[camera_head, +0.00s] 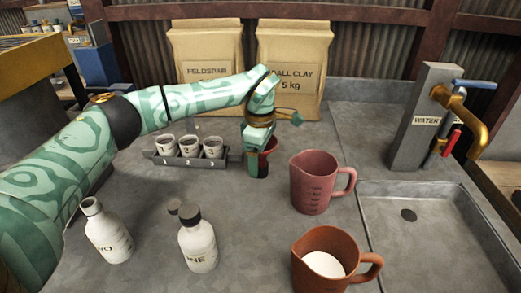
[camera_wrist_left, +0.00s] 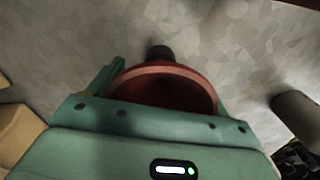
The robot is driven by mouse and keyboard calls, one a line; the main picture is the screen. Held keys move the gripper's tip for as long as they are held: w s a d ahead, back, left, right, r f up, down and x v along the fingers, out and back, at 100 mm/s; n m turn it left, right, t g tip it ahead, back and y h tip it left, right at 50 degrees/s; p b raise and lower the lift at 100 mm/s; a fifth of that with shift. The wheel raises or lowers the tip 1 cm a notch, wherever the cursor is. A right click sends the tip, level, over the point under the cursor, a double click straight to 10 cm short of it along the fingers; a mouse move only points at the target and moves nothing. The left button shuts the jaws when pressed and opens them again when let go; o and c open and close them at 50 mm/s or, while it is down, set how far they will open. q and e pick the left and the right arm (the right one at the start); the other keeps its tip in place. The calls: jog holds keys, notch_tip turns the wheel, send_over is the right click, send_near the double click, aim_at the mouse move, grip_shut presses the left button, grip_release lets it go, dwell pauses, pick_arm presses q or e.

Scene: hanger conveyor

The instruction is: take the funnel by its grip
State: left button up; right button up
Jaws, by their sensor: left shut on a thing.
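The red funnel (camera_head: 271,144) shows only in part in the head view, mostly hidden behind my left gripper (camera_head: 258,163). In the left wrist view its wide round rim and hollow (camera_wrist_left: 165,88) lie between the fingers of my left gripper (camera_wrist_left: 168,82). A dark piece (camera_wrist_left: 160,52) sticks out just beyond the rim; I cannot tell whether it is the funnel's grip. My left gripper is shut on the funnel, pointing down close to the grey worktop. The exact contact is hidden. My right gripper is not in view.
A rack (camera_head: 190,160) with three numbered cups stands left of the gripper. A pink jug (camera_head: 311,183) and a brown jug (camera_head: 318,245) with white contents stand right. Two white bottles (camera_head: 109,232) (camera_head: 198,245) stand in front. Paper sacks (camera_head: 205,55) stand behind; a sink (camera_head: 430,235) is right.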

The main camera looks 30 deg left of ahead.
pick_arm(q)
jog(key=shift+r+p, duration=0.3)
jog(key=shift+r, duration=0.2)
notch_tip(320, 180, up, 3)
jog(key=shift+f+p, duration=0.1)
jog(key=shift+p, duration=0.65)
jog(key=s+d+r+p, duration=0.2)
jog(key=s+r, duration=0.2)
jog(key=s, duration=0.2)
jog(key=s+d+r+p, duration=0.3)
jog(key=s+r, duration=0.2)
jog(key=s, duration=0.1)
jog(key=shift+s+d+p, duration=0.3)
jog(key=shift+s+p, duration=0.05)
jog(key=shift+s, duration=0.05)
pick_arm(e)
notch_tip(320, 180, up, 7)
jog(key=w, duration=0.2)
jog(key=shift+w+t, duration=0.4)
pick_arm(q)
jog(key=shift+r, duration=0.2)
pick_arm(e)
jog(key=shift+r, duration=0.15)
